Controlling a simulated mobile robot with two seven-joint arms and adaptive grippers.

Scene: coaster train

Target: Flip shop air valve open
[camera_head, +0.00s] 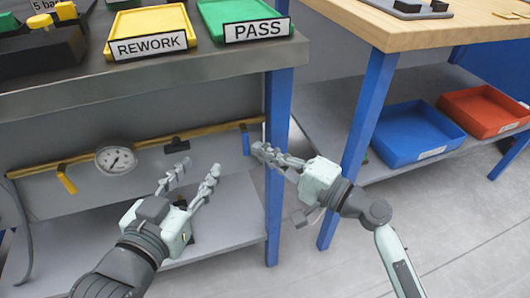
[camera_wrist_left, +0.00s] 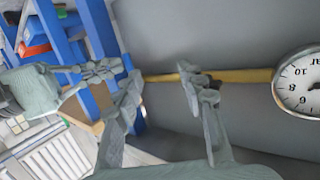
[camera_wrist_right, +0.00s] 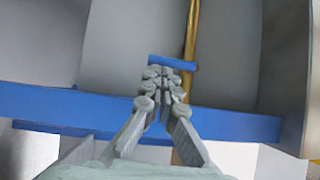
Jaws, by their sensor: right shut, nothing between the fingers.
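A brass air pipe (camera_head: 80,158) runs along the panel under the left bench, with a round gauge (camera_head: 116,159) on it. A blue valve handle (camera_head: 246,140) hangs down, crosswise to the pipe, near its right end; it also shows in the right wrist view (camera_wrist_right: 172,62). A yellow handle (camera_head: 66,180) hangs at the pipe's left part. My right gripper (camera_head: 262,150) is shut and empty, its fingertips close to the blue handle; contact cannot be told. My left gripper (camera_head: 197,166) is open and empty in front of the pipe, right of the gauge.
A blue bench leg (camera_head: 278,165) stands just beside the right fingertips. A black fitting (camera_head: 176,145) sits on the pipe behind the left gripper. REWORK (camera_head: 150,20) and PASS (camera_head: 235,12) trays are on the bench above. Blue (camera_head: 410,140) and red (camera_head: 485,108) bins lie on the right shelf.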

